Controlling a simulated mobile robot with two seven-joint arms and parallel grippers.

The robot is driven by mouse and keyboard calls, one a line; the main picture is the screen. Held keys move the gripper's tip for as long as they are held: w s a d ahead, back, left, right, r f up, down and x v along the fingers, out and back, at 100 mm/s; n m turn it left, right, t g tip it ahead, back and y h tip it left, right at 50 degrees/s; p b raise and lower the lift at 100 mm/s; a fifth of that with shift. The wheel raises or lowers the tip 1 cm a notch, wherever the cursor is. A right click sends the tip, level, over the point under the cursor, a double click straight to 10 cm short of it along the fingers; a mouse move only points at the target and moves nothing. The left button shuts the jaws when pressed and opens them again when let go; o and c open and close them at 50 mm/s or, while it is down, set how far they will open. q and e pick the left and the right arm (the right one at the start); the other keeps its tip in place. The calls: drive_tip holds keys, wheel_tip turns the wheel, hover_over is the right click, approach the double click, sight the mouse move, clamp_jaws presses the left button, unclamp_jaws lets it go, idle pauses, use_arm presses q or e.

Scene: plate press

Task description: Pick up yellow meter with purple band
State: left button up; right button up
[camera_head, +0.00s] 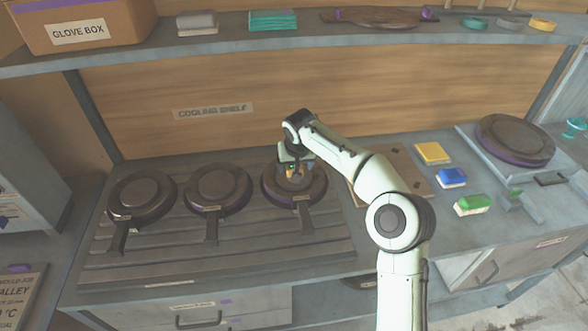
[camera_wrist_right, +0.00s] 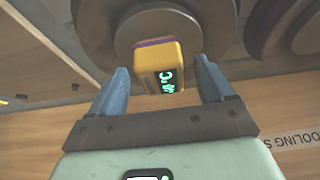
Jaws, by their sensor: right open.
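The yellow meter (camera_wrist_right: 158,66) with a purple band at its far end shows in the right wrist view, with a lit green display on its side. It stands against the round dark plate press (camera_wrist_right: 120,25). In the head view the meter (camera_head: 291,170) is a small yellow patch on the rightmost press (camera_head: 318,187), mostly hidden by my right gripper (camera_head: 296,170). My right gripper is open, its two blue-grey fingers (camera_wrist_right: 161,72) on either side of the meter with gaps visible. My left gripper is not in view.
Two more presses (camera_head: 140,193) (camera_head: 218,187) stand to the left. On the right are a yellow block (camera_head: 433,153), a blue block (camera_head: 452,178), a green block (camera_head: 473,204) and a big round plate (camera_head: 515,138). A shelf (camera_head: 240,42) runs above the counter.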

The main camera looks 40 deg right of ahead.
drive_tip(key=shift+w+d+f, duration=0.15)
drive_tip(key=shift+w+f, duration=0.15)
drive_tip(key=shift+f, duration=0.35)
drive_tip(key=shift+r, duration=0.1)
drive_tip(key=c, duration=1.2)
